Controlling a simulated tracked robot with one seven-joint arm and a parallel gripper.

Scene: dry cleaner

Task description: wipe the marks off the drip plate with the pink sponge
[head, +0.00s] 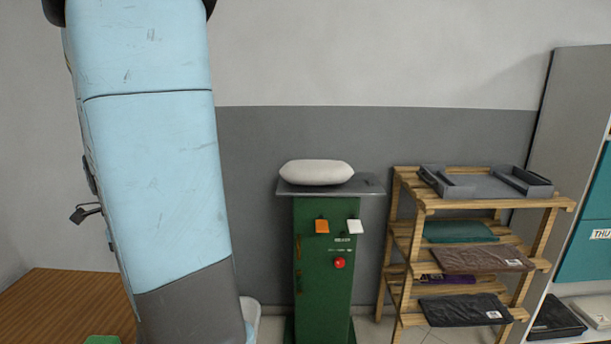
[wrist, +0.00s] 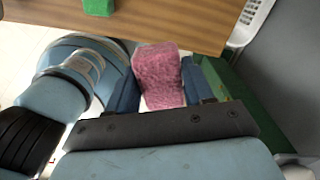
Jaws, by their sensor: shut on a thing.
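The pink sponge (wrist: 158,72) is between the two blue fingers of my gripper (wrist: 156,78) in the wrist view. My gripper is shut on it, and its far end sticks out past the fingers, close to the wooden tabletop's edge in the picture. My gripper and the sponge do not show in the head view. A flat grey plate (head: 368,187) tops a green stand, with a white rounded pad on it. A grey tray with raised sides (head: 480,186) lies on the wooden rack. I cannot tell which is the drip plate, and no marks can be made out.
A wooden tabletop (head: 62,300) is at lower left, with a green block (wrist: 98,7) on it. The green stand (head: 322,270) carries a white pad (head: 317,172). A wooden rack (head: 400,255) holds folded clothes. A grey shelf unit (head: 562,130) stands at far right.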

